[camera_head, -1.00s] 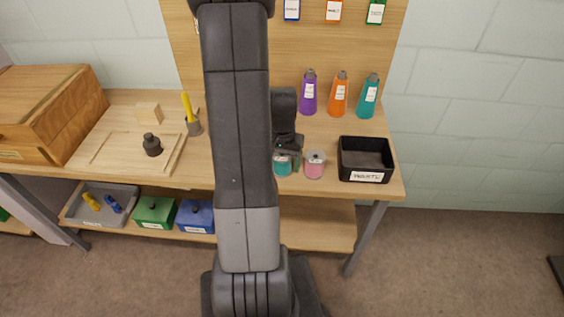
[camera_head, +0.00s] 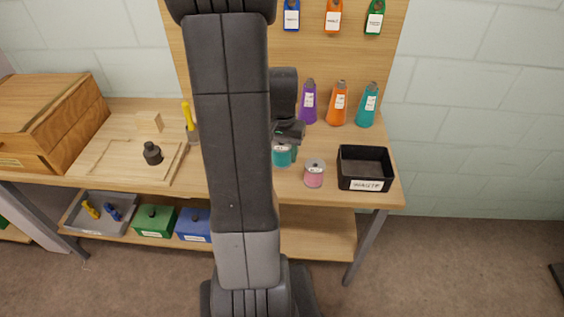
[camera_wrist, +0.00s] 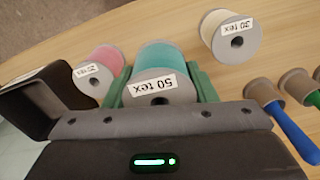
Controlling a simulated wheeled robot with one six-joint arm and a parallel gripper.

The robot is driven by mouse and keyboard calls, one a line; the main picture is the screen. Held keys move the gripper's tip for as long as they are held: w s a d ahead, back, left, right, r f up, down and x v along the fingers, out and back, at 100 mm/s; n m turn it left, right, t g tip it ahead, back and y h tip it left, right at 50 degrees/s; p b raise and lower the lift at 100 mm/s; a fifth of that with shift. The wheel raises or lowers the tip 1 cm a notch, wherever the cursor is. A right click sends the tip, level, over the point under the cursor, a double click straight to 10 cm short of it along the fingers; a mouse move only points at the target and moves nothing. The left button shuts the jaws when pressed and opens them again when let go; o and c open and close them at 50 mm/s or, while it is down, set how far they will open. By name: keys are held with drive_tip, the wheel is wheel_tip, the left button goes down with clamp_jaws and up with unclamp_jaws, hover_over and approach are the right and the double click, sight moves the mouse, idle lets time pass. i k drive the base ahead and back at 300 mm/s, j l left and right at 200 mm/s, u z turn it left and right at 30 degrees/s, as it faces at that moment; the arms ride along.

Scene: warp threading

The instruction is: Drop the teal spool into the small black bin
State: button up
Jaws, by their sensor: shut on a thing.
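The teal spool (camera_wrist: 160,70) carries a "50 tex" label and sits between the green fingers of my gripper (camera_wrist: 160,88) in the wrist view. My gripper is shut on it. The teal spool also shows in the head view (camera_head: 282,155) below my gripper (camera_head: 287,143), and it appears raised off the table. The small black bin (camera_head: 365,170) with a white label stands at the table's right end, right of the spool. Its dark wall shows at the left in the wrist view (camera_wrist: 30,108). The bin's visible floor looks empty.
A pink spool (camera_head: 314,173) stands between the teal spool and the bin. A cream spool (camera_wrist: 230,37) stands on the other side. Purple (camera_head: 309,102), orange (camera_head: 338,103) and teal (camera_head: 367,105) cones stand behind. A wooden box (camera_head: 50,120) is at far left.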

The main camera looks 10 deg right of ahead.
sight(368, 174)
drive_tip(key=l, duration=0.65)
drive_tip(key=k+l, duration=0.15)
drive_tip(key=l, duration=0.5)
